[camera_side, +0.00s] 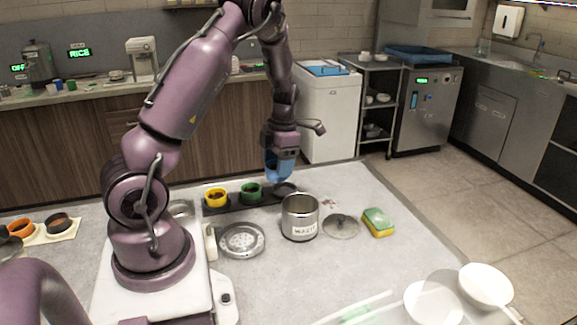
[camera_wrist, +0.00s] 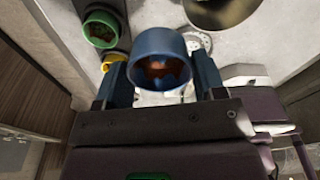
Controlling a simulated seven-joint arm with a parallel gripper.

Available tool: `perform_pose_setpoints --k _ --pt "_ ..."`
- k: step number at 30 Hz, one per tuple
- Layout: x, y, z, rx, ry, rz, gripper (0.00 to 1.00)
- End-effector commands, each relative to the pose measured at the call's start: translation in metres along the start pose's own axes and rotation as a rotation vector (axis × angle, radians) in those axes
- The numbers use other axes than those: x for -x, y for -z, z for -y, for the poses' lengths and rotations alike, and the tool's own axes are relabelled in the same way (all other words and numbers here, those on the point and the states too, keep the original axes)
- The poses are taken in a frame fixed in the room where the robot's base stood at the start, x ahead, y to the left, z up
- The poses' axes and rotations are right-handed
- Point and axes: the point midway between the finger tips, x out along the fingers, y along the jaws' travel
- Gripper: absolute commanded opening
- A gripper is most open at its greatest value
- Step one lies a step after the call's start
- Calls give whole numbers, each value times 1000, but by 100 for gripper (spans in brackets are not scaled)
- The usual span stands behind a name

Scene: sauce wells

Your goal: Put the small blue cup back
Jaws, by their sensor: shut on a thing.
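My gripper (camera_side: 279,168) is shut on the small blue cup, which shows clearly in the wrist view (camera_wrist: 160,47) between the two fingers, with reddish-brown sauce inside. In the side view the gripper hangs over the right part of a dark rack (camera_side: 234,207), pointing down. The cup and fingers blend there as one blue shape. The rack holds a yellow cup (camera_side: 215,197) at left and a green cup (camera_side: 251,192) in the middle. A dark round well (camera_side: 287,187) at its right end looks empty. Whether the cup touches the rack cannot be told.
A steel pot labelled waste (camera_side: 300,222) stands close in front of the rack's right end. A perforated steel dish (camera_side: 242,240), a lid (camera_side: 341,226) and a sponge (camera_side: 378,223) lie nearby. The right part of the table is mostly clear.

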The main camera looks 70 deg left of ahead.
Motion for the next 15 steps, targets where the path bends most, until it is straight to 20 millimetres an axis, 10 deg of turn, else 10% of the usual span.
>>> perform_pose_setpoints --k 6,15 --pt "-43 -34 -74 -20 -4 -1 40" --pt "-41 -75 -88 -152 -23 3 40"
